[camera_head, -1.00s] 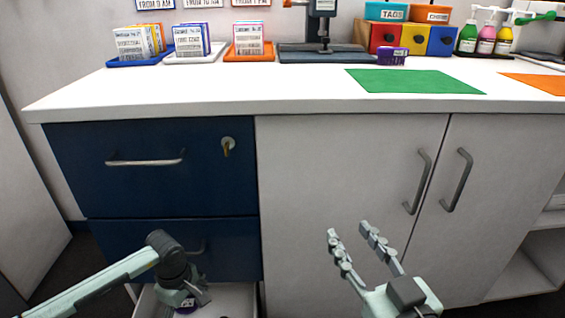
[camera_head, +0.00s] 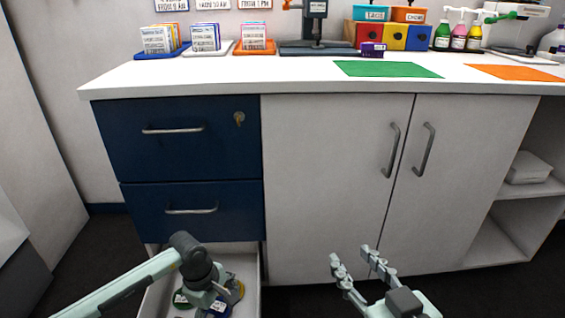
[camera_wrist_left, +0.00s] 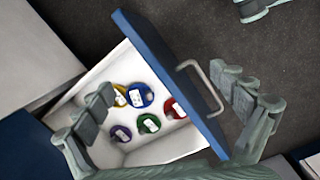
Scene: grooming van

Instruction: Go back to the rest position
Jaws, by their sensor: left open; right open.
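My right gripper (camera_head: 358,268) is open and empty in the head view, in front of the white cabinet doors and apart from them. My left gripper (camera_head: 212,298) is low in the head view, over the open bottom drawer (camera_head: 252,268). The left wrist view shows its fingers (camera_wrist_left: 168,108) spread wide, with the drawer's blue front (camera_wrist_left: 170,75) and handle (camera_wrist_left: 203,88) in the space between them. I cannot tell whether they touch the drawer. Several round coloured items with white labels, such as a green one (camera_wrist_left: 149,124) and a red one (camera_wrist_left: 172,108), lie inside.
The white counter (camera_head: 290,78) holds card trays, a green mat (camera_head: 388,69), an orange mat (camera_head: 512,73), coloured boxes and pump bottles. Two closed blue drawers (camera_head: 190,137) are above the open one. An open shelf with a white stack (camera_head: 529,168) is at right. Dark floor lies around.

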